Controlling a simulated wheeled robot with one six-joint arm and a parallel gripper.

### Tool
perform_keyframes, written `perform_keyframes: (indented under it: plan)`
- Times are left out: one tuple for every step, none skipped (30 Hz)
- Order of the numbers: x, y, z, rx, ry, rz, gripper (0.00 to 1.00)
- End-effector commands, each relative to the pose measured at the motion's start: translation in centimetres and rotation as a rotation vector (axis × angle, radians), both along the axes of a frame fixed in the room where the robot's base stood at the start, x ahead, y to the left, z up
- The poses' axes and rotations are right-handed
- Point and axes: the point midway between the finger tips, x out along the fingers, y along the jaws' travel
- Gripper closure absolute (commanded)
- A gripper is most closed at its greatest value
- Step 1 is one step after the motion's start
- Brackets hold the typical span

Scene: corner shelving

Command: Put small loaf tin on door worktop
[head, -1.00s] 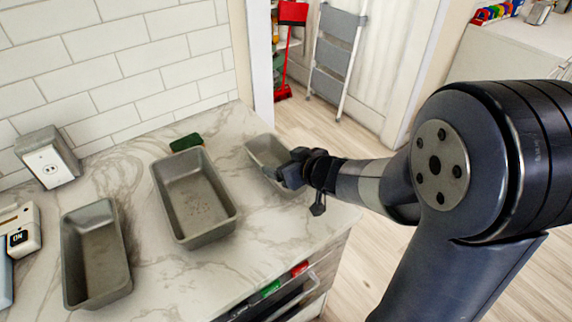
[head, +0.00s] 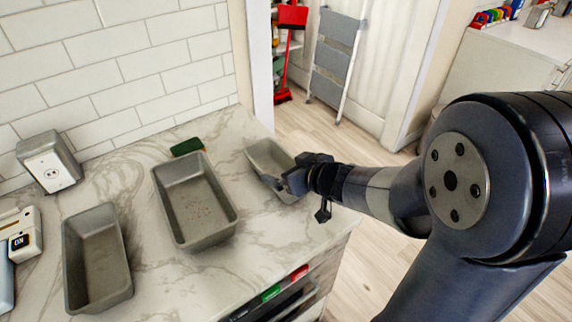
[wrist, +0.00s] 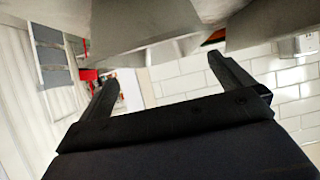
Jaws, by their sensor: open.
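Three grey metal loaf tins stand on the marble worktop (head: 150,284). The smallest-looking tin (head: 268,156) is at the right, near the worktop's end. A larger tin (head: 196,205) is in the middle and another tin (head: 97,262) is at the left. My gripper (head: 284,186) is open at the near right side of the right-hand tin and hides part of its rim. In the wrist view both fingers of my gripper (wrist: 160,78) are spread apart below a blurred pale grey shape; I cannot tell whether they touch the tin.
A dark green object (head: 187,147) lies behind the middle tin. Beyond the worktop is open wooden floor, with a step ladder (head: 335,60) and a red broom (head: 289,50). A white counter (head: 525,50) stands at the upper right.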

Motion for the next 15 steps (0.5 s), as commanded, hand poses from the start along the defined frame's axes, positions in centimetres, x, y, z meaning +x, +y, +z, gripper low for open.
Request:
perform_keyframes:
  plan:
    - [-0.8, -0.6, 1.0, -0.001, -0.002, -0.004, 0.00]
    - [-1.2, -1.0, 1.4, -0.001, -0.002, -0.005, 0.00]
    - [-1.9, -1.5, 1.9, 0.000, -0.002, -0.004, 0.00]
    - [-2.4, -1.8, 2.2, -0.001, -0.002, -0.005, 0.00]
    - [-2.9, -2.3, 2.6, -0.001, -0.002, -0.006, 0.00]
    - [-3.5, -2.7, 3.0, 0.001, -0.002, -0.005, 0.00]
    - [-4.0, -3.0, 3.3, 0.000, -0.001, -0.005, 0.00]
    - [-4.4, -3.3, 3.6, 0.000, -0.002, -0.006, 0.00]
    - [-5.0, -3.7, 3.9, -0.001, -0.002, -0.005, 0.00]
    - [-5.4, -4.0, 4.1, -0.001, -0.002, -0.005, 0.00]
    - [-5.7, -4.2, 4.3, 0.000, 0.000, -0.005, 0.00]
    - [-6.1, -4.5, 4.5, 0.000, 0.000, -0.004, 0.00]
    - [-6.3, -4.6, 4.6, 0.001, -0.001, -0.004, 0.00]
    - [-6.5, -4.8, 4.7, 0.000, -0.001, -0.003, 0.00]
    - [-6.7, -4.9, 4.8, 0.000, 0.000, -0.003, 0.00]
